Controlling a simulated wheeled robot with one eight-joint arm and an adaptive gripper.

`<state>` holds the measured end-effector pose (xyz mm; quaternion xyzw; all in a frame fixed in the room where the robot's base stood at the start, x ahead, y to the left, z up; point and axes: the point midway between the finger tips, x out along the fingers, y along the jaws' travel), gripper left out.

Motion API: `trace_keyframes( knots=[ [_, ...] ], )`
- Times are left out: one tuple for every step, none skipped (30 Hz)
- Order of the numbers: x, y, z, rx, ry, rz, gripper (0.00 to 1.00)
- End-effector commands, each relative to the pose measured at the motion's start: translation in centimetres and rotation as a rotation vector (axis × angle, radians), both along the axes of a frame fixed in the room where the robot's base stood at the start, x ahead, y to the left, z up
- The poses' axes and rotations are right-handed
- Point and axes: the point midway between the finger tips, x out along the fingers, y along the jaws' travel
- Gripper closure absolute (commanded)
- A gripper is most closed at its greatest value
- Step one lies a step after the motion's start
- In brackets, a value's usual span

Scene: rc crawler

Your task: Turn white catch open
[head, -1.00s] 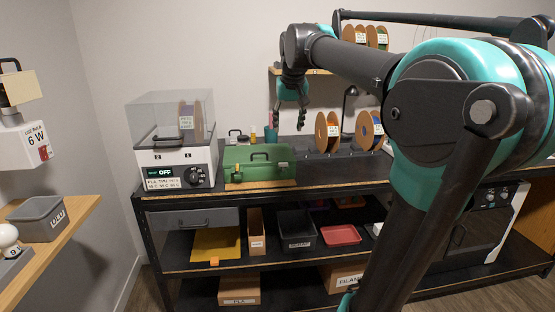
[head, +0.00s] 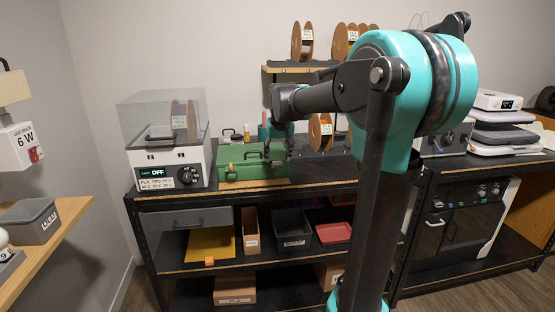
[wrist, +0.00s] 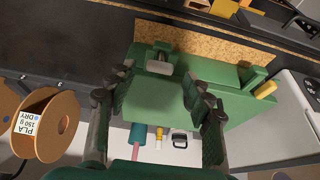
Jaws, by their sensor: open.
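The green case (head: 240,172) lies shut on the workbench, and it also shows in the wrist view (wrist: 230,108). The white catch (wrist: 159,67) is a small pale piece on the case's front side, seen in the wrist view between and just beyond my fingertips. A yellow catch (wrist: 266,89) sits farther along the same side. My gripper (wrist: 154,88) is open over the case, its fingers apart on either side of the white catch's line. In the head view my gripper (head: 272,148) is at the case's right end, and the white catch is hard to make out there.
A white filament dryer (head: 170,165) with a clear lid stands left of the case. Orange spools (head: 320,132) stand to the right. A teal cup (wrist: 138,134) and small items stand behind the case. A cork mat (wrist: 205,40) lies along its front.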

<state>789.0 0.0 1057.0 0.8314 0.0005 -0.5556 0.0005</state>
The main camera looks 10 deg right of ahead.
Motion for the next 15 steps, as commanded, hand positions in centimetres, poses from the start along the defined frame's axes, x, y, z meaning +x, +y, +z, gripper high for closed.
trace_keyframes(
  knots=[
    [0.2,0.0,-0.6,0.0,0.0,0.0,0.48],
    [0.3,0.0,-0.8,0.0,0.0,0.0,0.48],
    [0.5,0.0,-1.1,0.0,0.0,0.0,0.48],
    [0.5,0.0,-1.2,0.0,0.0,0.0,0.48],
    [0.6,0.0,-1.4,0.0,0.0,0.0,0.48],
    [0.6,0.0,-1.5,0.0,0.0,0.0,0.48],
    [0.7,0.0,-1.6,0.0,0.0,0.0,0.48],
    [0.7,0.0,-1.7,0.0,0.0,0.0,0.48],
    [0.7,0.0,-1.7,0.0,0.0,0.0,0.48],
    [0.7,0.0,-1.7,0.0,0.0,0.0,0.48],
    [0.7,0.0,-1.7,0.0,0.0,0.0,0.48],
    [0.7,0.0,-1.7,0.0,0.0,0.0,0.48],
    [0.7,0.0,-1.7,0.0,0.0,0.0,0.48],
    [0.7,0.0,-1.7,0.0,0.0,0.0,0.48],
    [0.7,0.0,-1.7,0.0,0.0,0.0,0.48]
  ],
)
